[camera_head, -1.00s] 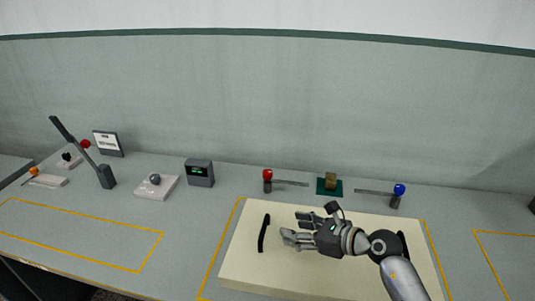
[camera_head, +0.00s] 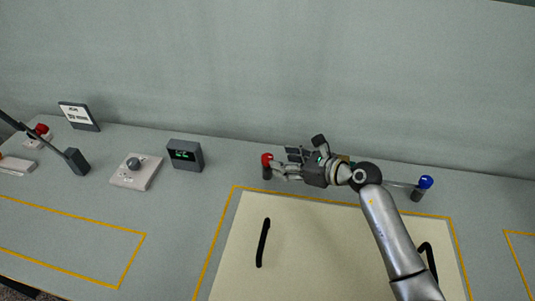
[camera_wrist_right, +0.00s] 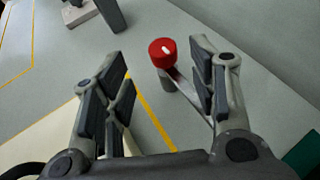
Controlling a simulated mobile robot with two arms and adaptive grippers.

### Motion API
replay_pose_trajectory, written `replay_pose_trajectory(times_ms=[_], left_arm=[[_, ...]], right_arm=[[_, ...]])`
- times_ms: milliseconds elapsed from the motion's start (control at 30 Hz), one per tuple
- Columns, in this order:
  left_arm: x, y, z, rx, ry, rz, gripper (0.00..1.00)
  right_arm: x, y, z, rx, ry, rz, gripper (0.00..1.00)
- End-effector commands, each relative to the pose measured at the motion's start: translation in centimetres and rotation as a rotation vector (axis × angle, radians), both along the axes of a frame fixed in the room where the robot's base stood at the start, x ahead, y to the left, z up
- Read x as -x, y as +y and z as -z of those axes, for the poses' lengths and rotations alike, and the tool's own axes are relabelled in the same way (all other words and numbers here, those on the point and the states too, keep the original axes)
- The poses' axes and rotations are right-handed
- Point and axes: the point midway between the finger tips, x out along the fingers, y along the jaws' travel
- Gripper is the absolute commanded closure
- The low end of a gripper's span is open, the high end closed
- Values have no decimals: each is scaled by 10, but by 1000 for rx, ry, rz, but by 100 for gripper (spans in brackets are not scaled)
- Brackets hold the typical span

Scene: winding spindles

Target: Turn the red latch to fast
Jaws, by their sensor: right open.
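The red latch (camera_head: 267,160) stands on the grey table behind the cream board. It has a round red knob with a white mark on a dark post, and a flat grey bar. In the right wrist view the red knob (camera_wrist_right: 162,52) is just ahead of the fingers, nearer the right finger, and its bar runs behind that finger. My right gripper (camera_head: 287,167) is open beside the knob, on its right in the head view. It also shows open in the right wrist view (camera_wrist_right: 163,85), with nothing between its fingers. My left gripper is out of view.
A blue-knobbed latch (camera_head: 425,182) stands to the right, partly behind my arm. A cream board (camera_head: 310,235) with black handles lies in front. A dark box with a green display (camera_head: 185,154) and a dial plate (camera_head: 136,171) stand to the left.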

Motion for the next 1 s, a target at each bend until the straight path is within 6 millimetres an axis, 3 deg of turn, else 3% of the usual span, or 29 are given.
replay_pose_trajectory(times_ms=[167, 400, 900, 1000], left_arm=[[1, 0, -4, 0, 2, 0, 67], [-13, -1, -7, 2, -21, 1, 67], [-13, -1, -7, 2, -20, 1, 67], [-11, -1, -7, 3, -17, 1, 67]], right_arm=[[-19, 23, 10, -4, 1, 0, 47], [-36, 45, 22, -3, 1, 2, 47], [-43, 53, 28, 0, 0, 1, 47], [-43, 53, 28, 0, 0, 1, 58]])
